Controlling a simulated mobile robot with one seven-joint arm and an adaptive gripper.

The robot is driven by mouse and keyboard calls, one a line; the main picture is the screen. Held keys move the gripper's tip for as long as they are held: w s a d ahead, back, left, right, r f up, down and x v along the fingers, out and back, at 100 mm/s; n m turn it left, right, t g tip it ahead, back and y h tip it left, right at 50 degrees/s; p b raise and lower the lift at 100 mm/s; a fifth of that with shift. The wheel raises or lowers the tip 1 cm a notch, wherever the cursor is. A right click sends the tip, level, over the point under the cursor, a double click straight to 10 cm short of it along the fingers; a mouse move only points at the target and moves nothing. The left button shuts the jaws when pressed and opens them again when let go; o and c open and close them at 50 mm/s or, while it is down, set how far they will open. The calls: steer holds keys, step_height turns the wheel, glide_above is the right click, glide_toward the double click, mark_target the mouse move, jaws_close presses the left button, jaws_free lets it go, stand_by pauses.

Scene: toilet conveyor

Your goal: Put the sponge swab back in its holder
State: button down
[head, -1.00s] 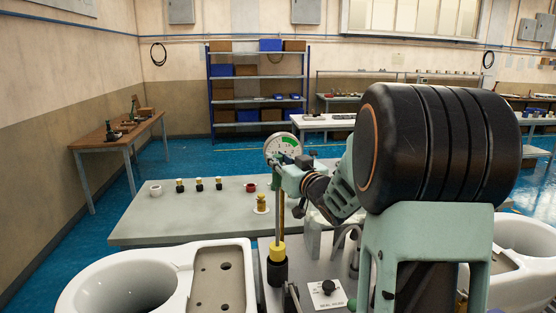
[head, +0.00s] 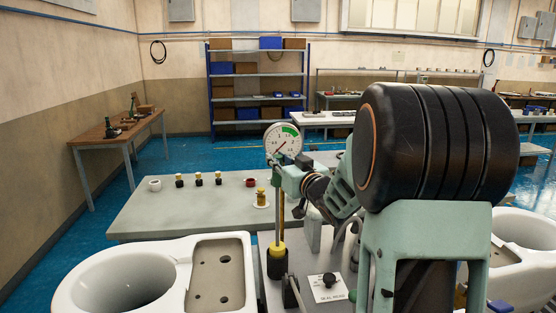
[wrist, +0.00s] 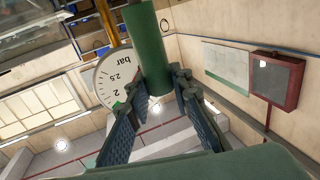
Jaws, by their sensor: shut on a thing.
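My gripper (head: 279,172) is shut on the green handle of the sponge swab (head: 278,212). In the wrist view the green handle (wrist: 149,45) stands between the two fingers of my gripper (wrist: 157,88). The swab hangs upright on a thin rod. Its yellow lower part (head: 276,248) meets a black cylinder-shaped holder (head: 277,267) on the grey bench top. The lower tip is hidden, so I cannot tell how deep it sits.
A round pressure gauge (head: 283,140) on a brass-coloured post is close behind my gripper. White toilets stand left (head: 75,297) and right (head: 530,228). The grey table (head: 145,215) behind holds small cups and several yellow-black pieces. A lever and control plate (head: 328,288) are near right.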

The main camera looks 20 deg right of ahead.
mark_target(278, 186)
steer(key=shift+f+b, duration=2.85)
steer(key=shift+f, duration=0.45)
steer(key=c, duration=1.7)
jaws_free()
steer(key=shift+o, duration=0.2)
steer(key=shift+s, duration=0.1)
steer(key=s+d, duration=0.1)
steer(key=s, duration=1)
steer(key=shift+s, duration=0.4)
